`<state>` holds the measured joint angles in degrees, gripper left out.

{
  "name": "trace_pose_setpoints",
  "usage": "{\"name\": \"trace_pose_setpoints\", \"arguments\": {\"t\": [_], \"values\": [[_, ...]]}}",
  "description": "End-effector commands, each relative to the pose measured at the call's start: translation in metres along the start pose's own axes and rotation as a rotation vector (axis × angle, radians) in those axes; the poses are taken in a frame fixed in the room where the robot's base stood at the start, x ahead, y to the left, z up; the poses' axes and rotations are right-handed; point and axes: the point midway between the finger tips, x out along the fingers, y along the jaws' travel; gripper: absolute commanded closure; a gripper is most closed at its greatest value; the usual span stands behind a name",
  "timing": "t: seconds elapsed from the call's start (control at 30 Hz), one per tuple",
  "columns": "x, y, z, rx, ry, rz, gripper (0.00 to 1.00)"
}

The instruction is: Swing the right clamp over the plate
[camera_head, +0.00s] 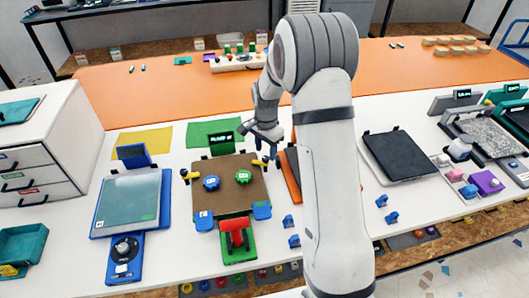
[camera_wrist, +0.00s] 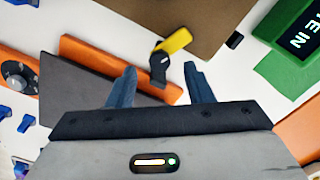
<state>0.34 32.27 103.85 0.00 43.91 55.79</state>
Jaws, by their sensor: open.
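The brown plate (camera_head: 229,203) lies on the white table with a blue knob (camera_head: 211,183) and a green knob (camera_head: 243,177) on it. The right clamp (camera_head: 259,162) has a yellow arm and stands at the plate's right edge. In the wrist view the right clamp (camera_wrist: 174,42) has a dark pivot, and its yellow tip appears at the brown plate's (camera_wrist: 168,13) edge; I cannot tell whether it overlaps. My gripper (camera_wrist: 160,68) is open and empty, its blue-grey fingers either side of the clamp's pivot in the picture. The left clamp (camera_head: 189,175) is at the opposite edge.
A green display (camera_head: 221,144) stands behind the plate. An orange-edged dark panel (camera_head: 290,175) lies right of it, close to my gripper. A blue-framed glass bed (camera_head: 131,203) stands left, and a black bed (camera_head: 398,155) stands right.

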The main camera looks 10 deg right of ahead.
Motion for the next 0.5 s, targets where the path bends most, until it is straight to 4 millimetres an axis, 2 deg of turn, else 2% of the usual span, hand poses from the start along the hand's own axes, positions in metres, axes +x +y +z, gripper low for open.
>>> {"name": "trace_pose_setpoints", "arguments": {"t": [0.2,0.5], "values": [[0.021,0.0,0.0,-0.001,0.0,0.0,0.53],[0.024,-0.001,0.001,-0.002,0.001,-0.001,0.53]]}}
